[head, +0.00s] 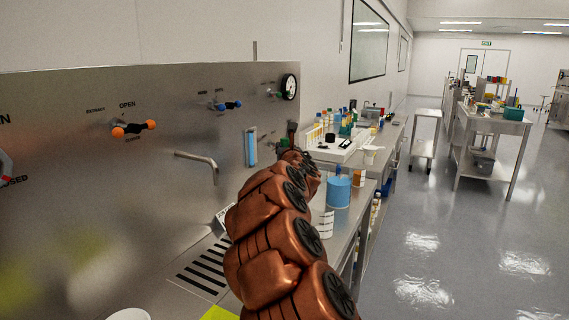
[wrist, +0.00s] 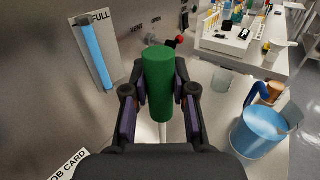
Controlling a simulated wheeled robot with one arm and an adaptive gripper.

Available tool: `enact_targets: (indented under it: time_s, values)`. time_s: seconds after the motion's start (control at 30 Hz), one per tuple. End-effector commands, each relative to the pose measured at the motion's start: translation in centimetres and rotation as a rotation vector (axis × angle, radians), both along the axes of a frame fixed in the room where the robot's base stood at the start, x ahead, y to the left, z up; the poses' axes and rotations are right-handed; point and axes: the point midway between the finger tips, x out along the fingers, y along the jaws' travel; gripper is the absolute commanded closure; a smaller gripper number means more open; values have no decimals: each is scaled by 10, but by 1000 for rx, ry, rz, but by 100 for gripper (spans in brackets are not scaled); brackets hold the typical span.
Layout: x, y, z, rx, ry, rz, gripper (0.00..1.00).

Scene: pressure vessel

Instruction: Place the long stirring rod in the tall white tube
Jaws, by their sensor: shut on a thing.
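My gripper (wrist: 160,100) is shut on a thick green cylinder (wrist: 157,75), held upright between the dark finger pads. A thin pale shaft (wrist: 163,130) shows below the green part, so this looks like the handle of the stirring rod; its lower end is hidden by my gripper. In the head view my gripper (head: 297,152) is beyond my copper arm, near the steel wall panel, and a small bit of green (head: 284,142) shows beside it. I cannot make out the tall white tube with certainty in either view.
A blue beaker (head: 338,192) stands on the bench right of my gripper. A clear glass beaker (wrist: 223,80) and an amber jar (wrist: 270,91) stand nearby. A white tray (wrist: 228,42) lies farther back. A blue level gauge (head: 251,147) and a tap (head: 198,162) are on the wall.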

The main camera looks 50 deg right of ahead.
Motion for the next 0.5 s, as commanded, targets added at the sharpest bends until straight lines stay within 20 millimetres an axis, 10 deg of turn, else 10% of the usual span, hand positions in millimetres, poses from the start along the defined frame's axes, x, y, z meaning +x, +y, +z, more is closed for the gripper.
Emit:
enact_targets:
  time_s: [0.5]
  values:
    - [0,0,-43,-1,1,-1,100]
